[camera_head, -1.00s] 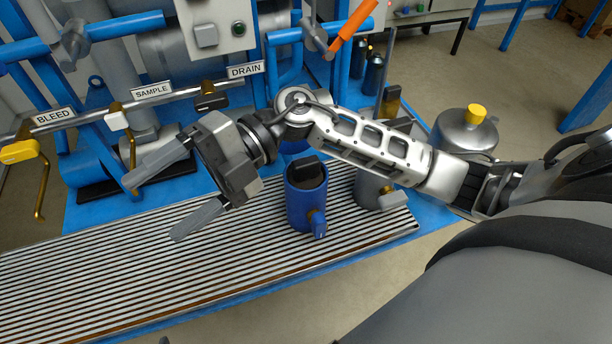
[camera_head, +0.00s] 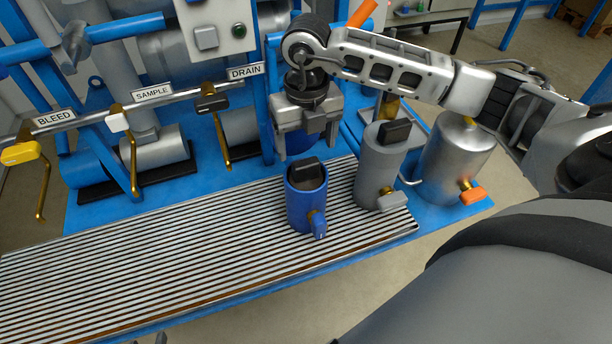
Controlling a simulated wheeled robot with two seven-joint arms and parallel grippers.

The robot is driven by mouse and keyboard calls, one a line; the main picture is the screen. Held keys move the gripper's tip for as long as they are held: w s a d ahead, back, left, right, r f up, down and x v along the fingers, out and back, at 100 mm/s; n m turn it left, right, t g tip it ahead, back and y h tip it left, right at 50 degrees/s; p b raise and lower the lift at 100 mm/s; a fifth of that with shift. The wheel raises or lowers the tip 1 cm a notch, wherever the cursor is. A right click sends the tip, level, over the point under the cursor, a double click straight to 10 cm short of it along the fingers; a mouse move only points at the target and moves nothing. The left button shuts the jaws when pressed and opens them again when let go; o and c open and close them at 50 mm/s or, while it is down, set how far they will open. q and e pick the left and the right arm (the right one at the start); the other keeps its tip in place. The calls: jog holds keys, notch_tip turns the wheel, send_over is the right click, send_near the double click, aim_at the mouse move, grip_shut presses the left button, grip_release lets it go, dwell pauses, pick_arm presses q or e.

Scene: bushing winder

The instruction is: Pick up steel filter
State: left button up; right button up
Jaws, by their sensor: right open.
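A grey steel canister (camera_head: 379,166) with a black top handle and a small grey valve stands upright at the right end of the slatted grate; it looks like the steel filter. A blue canister (camera_head: 304,201) with a black handle and blue valve stands to its left on the grate. My right gripper (camera_head: 304,148) is open and points down, left of the steel canister and behind the blue one in the picture. It is apart from the steel canister. A blue surface shows between its fingers; whether they touch it I cannot tell. My left gripper is not in view.
A larger steel tank (camera_head: 456,158) with an orange valve stands right of the steel canister. Pipes with BLEED, SAMPLE and DRAIN labels and hanging handles are at the back left. The slatted grate (camera_head: 150,265) is clear at left and front.

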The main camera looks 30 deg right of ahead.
aim_at(306, 161)
jog(key=shift+w+f+p, duration=0.15)
jog(key=shift+f+p, duration=0.4)
jog(key=shift+f, duration=2.8)
jog(key=c, duration=1.4)
